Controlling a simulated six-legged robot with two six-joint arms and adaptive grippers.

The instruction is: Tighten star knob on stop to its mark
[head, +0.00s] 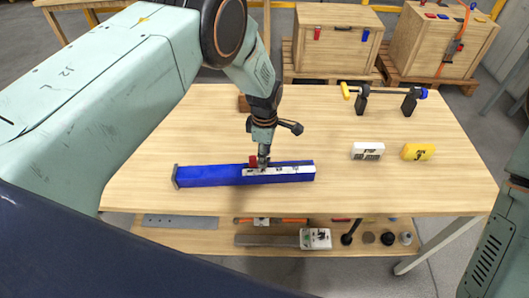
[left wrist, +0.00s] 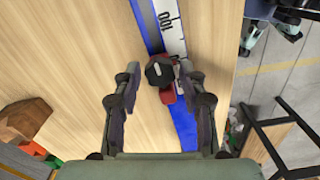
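A blue rail (head: 215,174) with a white scale strip (head: 290,171) lies along the front of the wooden table. A red stop (head: 253,160) sits on the rail; it also shows in the left wrist view (left wrist: 167,96). The stop's dark star knob (left wrist: 157,70) lies between the fingertips of my left gripper (left wrist: 158,76). The gripper (head: 263,158) points down over the stop, its fingers apart. The left finger has a clear gap to the knob; the right one is close to the stop, and contact cannot be told. The knob's mark cannot be made out. My right gripper is out of view.
A white block (head: 367,151) and a yellow block (head: 418,152) stand to the right. A lower shelf (head: 190,240) holds tools. The table's right end (head: 455,185) is clear.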

